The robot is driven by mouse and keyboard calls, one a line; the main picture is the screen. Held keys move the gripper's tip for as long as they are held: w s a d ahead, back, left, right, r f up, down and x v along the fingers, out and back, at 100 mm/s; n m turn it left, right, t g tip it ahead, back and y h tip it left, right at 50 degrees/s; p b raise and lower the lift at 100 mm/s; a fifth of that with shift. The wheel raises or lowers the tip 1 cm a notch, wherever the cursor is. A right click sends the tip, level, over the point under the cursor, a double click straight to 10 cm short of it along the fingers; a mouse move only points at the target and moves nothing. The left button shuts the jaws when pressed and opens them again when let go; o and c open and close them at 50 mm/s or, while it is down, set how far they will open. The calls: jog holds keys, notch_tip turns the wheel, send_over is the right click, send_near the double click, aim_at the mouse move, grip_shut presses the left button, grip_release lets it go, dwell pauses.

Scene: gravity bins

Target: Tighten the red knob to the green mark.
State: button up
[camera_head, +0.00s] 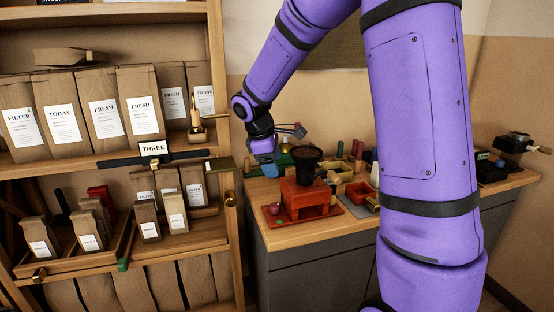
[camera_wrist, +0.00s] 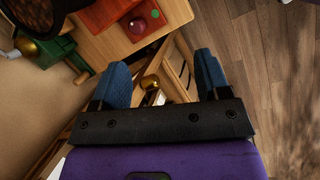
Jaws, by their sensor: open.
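The red knob (camera_wrist: 137,25) is a round red ball on a red board at the top of the wrist view. The green mark (camera_wrist: 155,14) is a green dot just to its right. In the head view the red knob (camera_head: 274,208) sits at the front left of the red board, beside the red block. My gripper (camera_wrist: 163,76) is open and empty, its blue fingers well apart. In the head view my gripper (camera_head: 264,160) hangs above the counter's left end, above and apart from the knob.
A black hopper (camera_head: 306,158) stands on the red block (camera_head: 304,196). A shelf (camera_head: 180,150) with paper bags is at left, with brass-knobbed rods (camera_head: 196,132) sticking out near my gripper. The wooden counter (camera_head: 320,236) has bare space at its front edge. Small boxes stand behind.

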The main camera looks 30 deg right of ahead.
jog(key=shift+s+a+r+m, duration=0.15)
jog(key=shift+s+r, duration=0.4)
jog(key=shift+s, duration=0.05)
jog(key=shift+s+a+r+m, duration=0.1)
jog(key=shift+s+r+m, duration=0.05)
jog(key=shift+s+r, duration=0.45)
jog(key=s+a+r+m+t+y, duration=0.1)
jog(key=s+a+r+m, duration=0.1)
jog(key=s, duration=0.6)
jog(key=s+a+r+m+t+y, duration=0.1)
jog(key=s+a+r+m+t, duration=0.1)
jog(key=s, duration=0.7)
jog(key=s+a+r+m+t+y, duration=0.1)
jog(key=s+a+r+m+t, duration=0.1)
jog(key=s+r+m, duration=0.3)
jog(key=s+a+r, duration=0.1)
jog(key=s, duration=0.3)
jog(key=shift+s+a+r+y, duration=0.15)
jog(key=shift+a+r+y, duration=0.1)
jog(key=shift+y, duration=0.15)
dwell(0.5)
